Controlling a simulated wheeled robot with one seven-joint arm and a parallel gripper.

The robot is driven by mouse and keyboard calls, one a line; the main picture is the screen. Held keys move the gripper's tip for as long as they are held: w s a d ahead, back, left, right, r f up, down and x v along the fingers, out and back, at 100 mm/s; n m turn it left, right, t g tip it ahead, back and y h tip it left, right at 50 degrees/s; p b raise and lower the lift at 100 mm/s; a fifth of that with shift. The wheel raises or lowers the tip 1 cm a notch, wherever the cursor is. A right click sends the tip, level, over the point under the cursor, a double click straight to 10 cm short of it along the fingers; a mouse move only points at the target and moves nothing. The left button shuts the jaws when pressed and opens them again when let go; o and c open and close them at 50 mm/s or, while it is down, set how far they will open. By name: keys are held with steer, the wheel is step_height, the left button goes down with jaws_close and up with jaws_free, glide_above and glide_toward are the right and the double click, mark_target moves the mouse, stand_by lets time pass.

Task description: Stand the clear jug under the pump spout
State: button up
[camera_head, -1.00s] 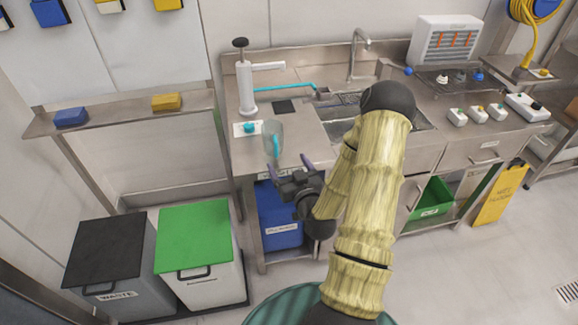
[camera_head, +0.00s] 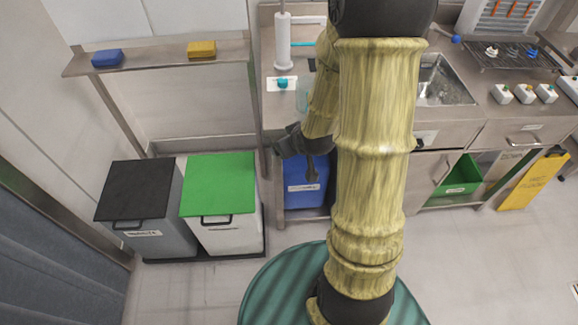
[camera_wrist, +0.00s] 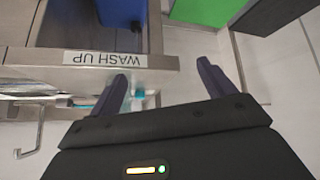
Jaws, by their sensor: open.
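The clear jug (camera_head: 303,94) stands on the steel counter near its front edge, partly hidden by my arm in the head view. The white pump (camera_head: 283,42) stands behind it, its spout (camera_head: 310,20) pointing right. A dark pad (camera_head: 312,65) below the spout is mostly hidden. My gripper (camera_wrist: 162,75) is open and empty, low in front of the counter edge with the "WASH UP" label (camera_wrist: 103,58). A teal patch between the fingers in the wrist view may be the jug; I cannot tell.
A white plate with a blue-teal knob (camera_head: 283,84) lies left of the jug. A blue bin (camera_head: 305,180) sits under the counter. The sink (camera_head: 443,82) is right of my arm. Black-lidded (camera_head: 140,190) and green-lidded (camera_head: 219,184) bins stand at left.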

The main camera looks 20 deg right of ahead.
steer(key=s+a+r+m+g, duration=0.1)
steer(key=s+a+r+g, duration=0.1)
steer(key=s, duration=0.4)
steer(key=s+a+r+m+g, duration=0.1)
steer(key=s+a+r+g, duration=0.2)
steer(key=s+r, duration=0.1)
steer(key=shift+s, duration=0.85)
steer(key=shift+o, duration=0.6)
steer(key=shift+a+r, duration=0.1)
